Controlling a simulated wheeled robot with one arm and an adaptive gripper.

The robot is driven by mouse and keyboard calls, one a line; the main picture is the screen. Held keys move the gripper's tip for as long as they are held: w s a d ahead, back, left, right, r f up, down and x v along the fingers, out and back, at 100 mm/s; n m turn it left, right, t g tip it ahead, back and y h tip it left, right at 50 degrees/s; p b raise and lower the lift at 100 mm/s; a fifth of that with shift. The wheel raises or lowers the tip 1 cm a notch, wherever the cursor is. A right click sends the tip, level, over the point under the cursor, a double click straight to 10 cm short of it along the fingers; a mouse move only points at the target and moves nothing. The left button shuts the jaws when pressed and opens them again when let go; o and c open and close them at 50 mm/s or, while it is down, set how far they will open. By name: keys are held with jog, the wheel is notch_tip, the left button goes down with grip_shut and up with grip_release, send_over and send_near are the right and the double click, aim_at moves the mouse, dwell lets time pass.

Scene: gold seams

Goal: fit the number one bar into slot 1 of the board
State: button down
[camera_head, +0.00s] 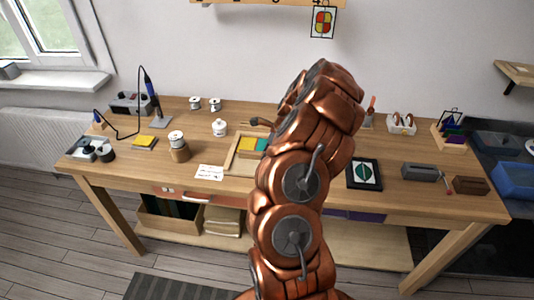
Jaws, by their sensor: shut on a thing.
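My copper arm rises through the middle of the picture and bends over the table. My gripper is hidden behind the arm's upper links, so neither its fingers nor anything in them shows. No number one bar can be made out. A shallow wooden tray-like board (231,161) lies on the table just left of my arm, holding a yellow block and a teal block. My arm covers its right part, and no slot number can be read on it. A wooden strip (258,3) with small dark marks is on the wall, cut off by the top edge.
A white paper (210,172) lies at the table's front edge. A dark framed leaf picture (364,173) and a grey block (421,172) lie right.

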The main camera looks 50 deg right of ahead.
jog(key=c, duration=0.9)
grip_release()
jog(key=shift+o, duration=0.5)
jog(key=o, duration=0.4)
jog(key=shift+r+p, duration=1.5)
jog(key=shift+r, duration=2)
